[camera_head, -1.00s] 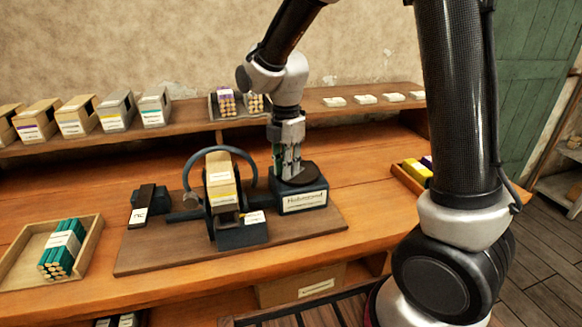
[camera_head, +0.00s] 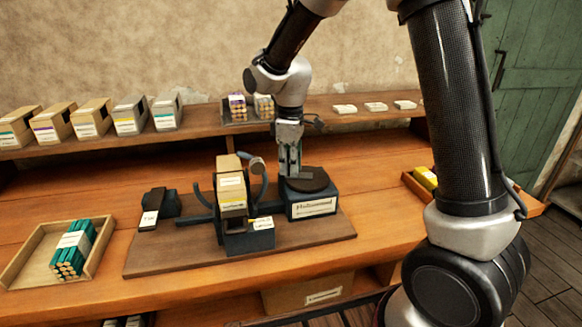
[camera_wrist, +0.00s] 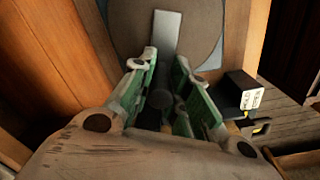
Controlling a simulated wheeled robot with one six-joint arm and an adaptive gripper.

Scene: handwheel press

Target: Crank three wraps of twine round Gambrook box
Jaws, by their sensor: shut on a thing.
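A tan box (camera_head: 231,170) with a yellow-striped label stands in a dark cradle (camera_head: 249,243) on the brown board; its name is too small to read. A dark open ring (camera_head: 262,188) curves around it, its gap upward, with a small spool-like part (camera_head: 257,164) at its right end. I cannot make out twine on the box. To the right is a blue-grey crank base (camera_head: 312,208) with a dark round top (camera_head: 309,182). My gripper (camera_head: 291,172) is over this top, shut on a dark upright crank knob (camera_wrist: 161,103) beside a pale crank arm (camera_wrist: 166,35).
A dark lever-like device (camera_head: 152,207) with a white tag stands left of the cradle. A tray (camera_head: 25,270) of green bundles is at the left. Several boxes (camera_head: 90,118) line the back shelf. A yellow item (camera_head: 426,178) sits in a tray at the right.

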